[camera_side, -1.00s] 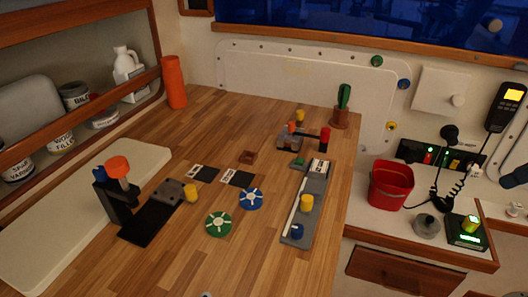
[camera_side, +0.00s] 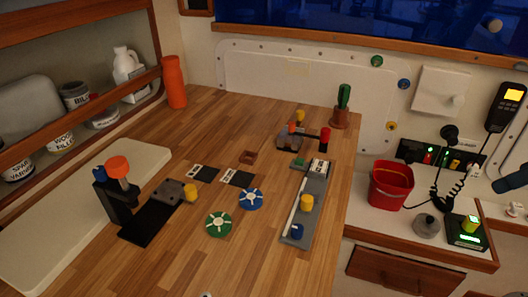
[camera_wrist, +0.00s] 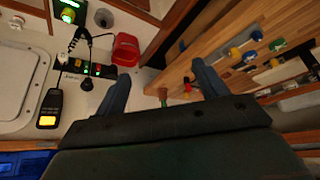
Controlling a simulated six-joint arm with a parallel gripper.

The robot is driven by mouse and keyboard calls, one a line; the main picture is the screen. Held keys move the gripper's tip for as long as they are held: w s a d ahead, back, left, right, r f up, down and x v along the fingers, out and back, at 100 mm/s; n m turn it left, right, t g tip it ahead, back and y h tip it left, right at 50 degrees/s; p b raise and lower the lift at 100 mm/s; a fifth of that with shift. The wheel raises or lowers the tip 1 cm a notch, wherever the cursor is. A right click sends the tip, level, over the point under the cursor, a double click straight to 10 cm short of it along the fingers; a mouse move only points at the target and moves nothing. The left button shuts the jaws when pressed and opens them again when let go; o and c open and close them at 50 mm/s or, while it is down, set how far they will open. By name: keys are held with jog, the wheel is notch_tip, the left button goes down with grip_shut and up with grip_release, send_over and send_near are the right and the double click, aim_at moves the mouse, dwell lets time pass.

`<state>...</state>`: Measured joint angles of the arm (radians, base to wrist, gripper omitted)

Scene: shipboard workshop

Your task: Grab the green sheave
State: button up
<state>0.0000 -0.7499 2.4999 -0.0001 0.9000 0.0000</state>
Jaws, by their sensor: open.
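The green sheave (camera_side: 218,224) is a flat green disc with white spokes. It lies on the wooden bench in the side view, in front of and left of the similar blue sheave (camera_side: 251,199). In the wrist view the green sheave (camera_wrist: 278,45) is a small disc at the upper right. My gripper (camera_wrist: 162,88) shows two spread fingers in the wrist view, open with nothing between them. It is well away from the sheave. A dark blue shape at the right edge of the side view looks like part of it.
A grey tray (camera_side: 313,194) with yellow and blue knobs lies right of the sheaves. A black stand (camera_side: 122,212) with an orange knob is to the left. A red bucket (camera_side: 391,187) stands on the right counter. Bare wood lies in front of the green sheave.

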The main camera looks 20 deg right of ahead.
jog(key=shift+w+r, duration=0.1)
jog(key=w+a+r+n+g+y, duration=0.1)
jog(key=w+a+r+n+y, duration=0.15)
jog(key=w+a+n, duration=0.45)
jog(key=w+a+r+n+g+y, duration=0.1)
jog(key=w+a+r+n+g, duration=0.15)
jog(key=w+a, duration=0.8)
jog(key=w+a+f+n+g, duration=0.1)
jog(key=w+a+f+n, duration=0.4)
jog(key=a, duration=0.3)
jog(key=w+a+f+n+g, duration=0.1)
jog(key=w+a+f+n, duration=0.4)
jog(key=a, duration=0.4)
jog(key=shift+w+a+f+g+y, duration=0.2)
jog(key=shift+a+g+y, duration=0.15)
jog(key=shift+y, duration=0.1)
send_over(227, 216)
jog(key=shift+d+f, duration=0.1)
jog(key=shift+f, duration=3.9)
jog(key=shift+f, duration=0.1)
